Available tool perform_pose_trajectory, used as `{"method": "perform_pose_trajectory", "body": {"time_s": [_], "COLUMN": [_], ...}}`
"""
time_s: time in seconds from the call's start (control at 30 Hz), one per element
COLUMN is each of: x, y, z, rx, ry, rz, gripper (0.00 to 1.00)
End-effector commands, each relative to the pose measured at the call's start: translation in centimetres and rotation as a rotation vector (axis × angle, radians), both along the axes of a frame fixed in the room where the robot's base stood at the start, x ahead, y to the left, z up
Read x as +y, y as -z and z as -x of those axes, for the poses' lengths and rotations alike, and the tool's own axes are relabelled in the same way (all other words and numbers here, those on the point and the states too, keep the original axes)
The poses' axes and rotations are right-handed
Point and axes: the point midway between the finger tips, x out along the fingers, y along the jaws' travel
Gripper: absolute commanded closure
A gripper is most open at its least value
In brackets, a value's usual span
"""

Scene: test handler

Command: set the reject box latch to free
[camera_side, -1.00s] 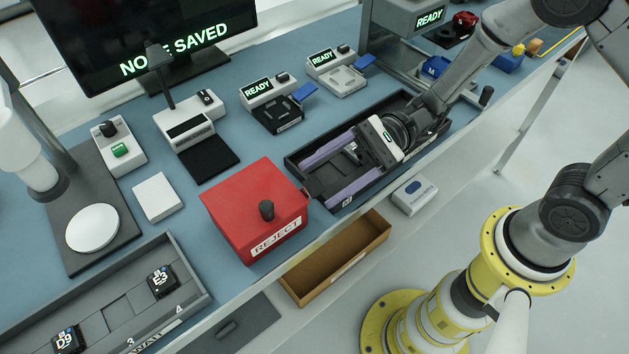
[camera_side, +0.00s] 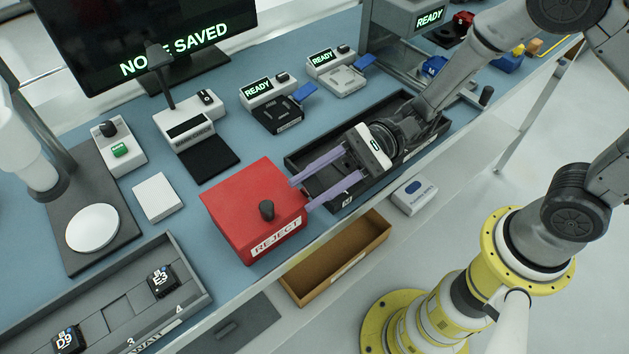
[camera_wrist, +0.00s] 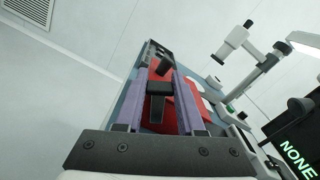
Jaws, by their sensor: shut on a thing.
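The red reject box (camera_side: 245,212) stands near the front edge of the bench, with a black knob (camera_side: 266,209) on its lid and a white REJECT label on its front. My gripper (camera_side: 300,195) reaches in from the right, with its two long purple fingers at the box's right side. In the wrist view, a dark latch piece (camera_wrist: 159,88) lies between the fingers against the red box. My gripper is shut on this latch. In the side view the latch is not clearly seen between the fingertips, and its setting cannot be read.
A black tray (camera_side: 296,161) lies under my gripper, right of the box. A brown open bin (camera_side: 330,272) sits below the bench edge in front. A grey tray (camera_side: 205,290) with chips E3 and D9 is at the front left. A white block (camera_side: 157,197) stands left of the box.

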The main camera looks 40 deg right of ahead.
Motion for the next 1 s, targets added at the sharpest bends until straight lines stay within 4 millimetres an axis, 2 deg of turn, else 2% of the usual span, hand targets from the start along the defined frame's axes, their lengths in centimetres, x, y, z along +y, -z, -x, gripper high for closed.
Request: {"method": "perform_pose_trajectory", "body": {"time_s": [0.2,0.53,0.87,0.9,1.0], "x": [0.0,0.0,0.0,0.0,0.0], "y": [0.1,0.8,0.9,0.9,0.9], "z": [0.1,1.2,1.3,1.3,1.3], "rx": [-0.016,-0.218,-0.241,-0.241,-0.240], "ry": [0.000,0.001,0.000,0.000,0.000], "rz": [0.000,0.000,0.000,0.000,0.000], "gripper": [1.00,1.00,1.00,0.61,0.43]}}
